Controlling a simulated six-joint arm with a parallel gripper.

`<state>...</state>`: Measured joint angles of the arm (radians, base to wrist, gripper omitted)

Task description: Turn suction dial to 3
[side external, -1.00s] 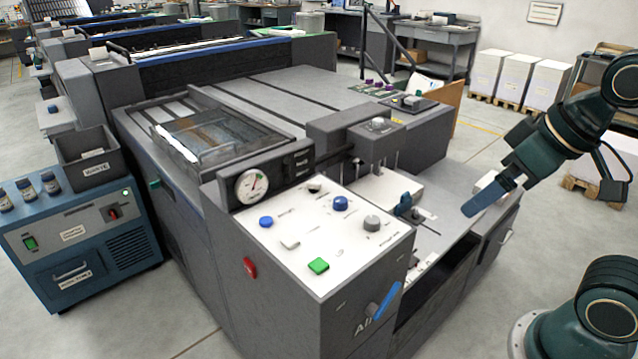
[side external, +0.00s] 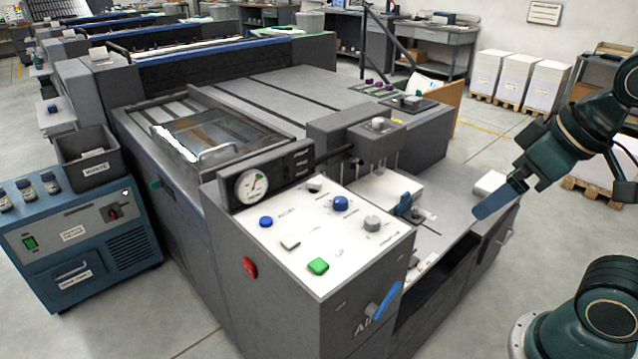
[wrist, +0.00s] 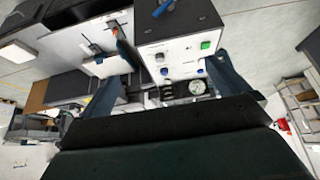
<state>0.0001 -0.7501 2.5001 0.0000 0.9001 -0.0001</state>
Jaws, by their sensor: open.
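The white control panel (side external: 300,240) on the grey machine carries several knobs and buttons. They include a large blue knob (side external: 340,203), a grey knob (side external: 372,223), a small dark-topped knob (side external: 315,186) and a blue button (side external: 266,221). Their labels are too small to read, so I cannot tell which is the suction dial. The panel also shows upside down in the wrist view (wrist: 178,56). My gripper (side external: 480,212) is open and empty, right of the panel and apart from it. Its blue fingers spread on either side in the wrist view (wrist: 165,80).
A round gauge (side external: 251,186) stands at the panel's back edge. A green button (side external: 318,266) and a blue lever (side external: 384,300) are nearer the front. The feed table (side external: 455,225) with a blue clamp (side external: 403,206) lies between panel and gripper.

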